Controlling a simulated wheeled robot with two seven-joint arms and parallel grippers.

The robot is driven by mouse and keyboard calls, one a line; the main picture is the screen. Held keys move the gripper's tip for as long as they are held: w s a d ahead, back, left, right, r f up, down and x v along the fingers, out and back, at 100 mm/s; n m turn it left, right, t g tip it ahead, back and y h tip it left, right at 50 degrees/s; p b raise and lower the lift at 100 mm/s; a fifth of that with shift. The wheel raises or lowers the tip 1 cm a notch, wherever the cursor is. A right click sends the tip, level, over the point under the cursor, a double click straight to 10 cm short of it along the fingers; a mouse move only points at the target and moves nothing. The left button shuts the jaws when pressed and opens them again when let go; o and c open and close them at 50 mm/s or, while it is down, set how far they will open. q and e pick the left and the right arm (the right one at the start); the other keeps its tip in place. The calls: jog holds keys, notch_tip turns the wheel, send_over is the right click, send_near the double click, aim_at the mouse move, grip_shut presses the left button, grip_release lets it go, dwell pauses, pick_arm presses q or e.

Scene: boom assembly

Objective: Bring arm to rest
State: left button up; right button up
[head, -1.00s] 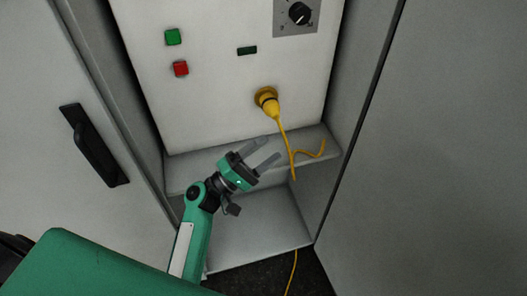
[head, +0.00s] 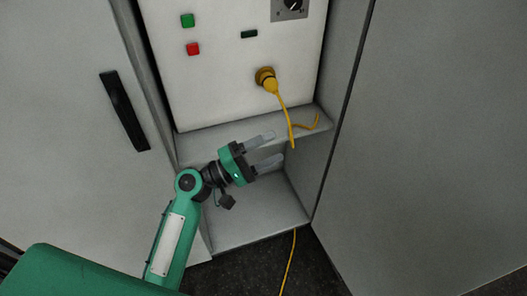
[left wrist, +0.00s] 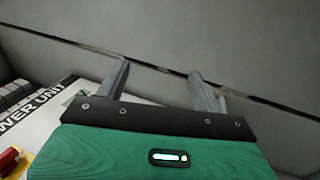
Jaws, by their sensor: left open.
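My left arm comes in from the lower left in the head view. Its gripper (head: 272,149) is open and empty, with its two grey fingers apart and pointing right, in front of the ledge of the cabinet. In the left wrist view the fingers (left wrist: 160,85) are also apart with nothing between them. A yellow plug (head: 267,80) sits in the socket on the white panel, above the gripper, and the gripper is clear of it. My right gripper is not in view.
The yellow cable (head: 289,125) hangs from the plug over the ledge (head: 200,145), close to the fingertips. Green (head: 187,20) and red (head: 193,48) buttons are on the panel. A door with a black handle (head: 124,111) is at left, and a plain grey wall (head: 430,130) is at right.

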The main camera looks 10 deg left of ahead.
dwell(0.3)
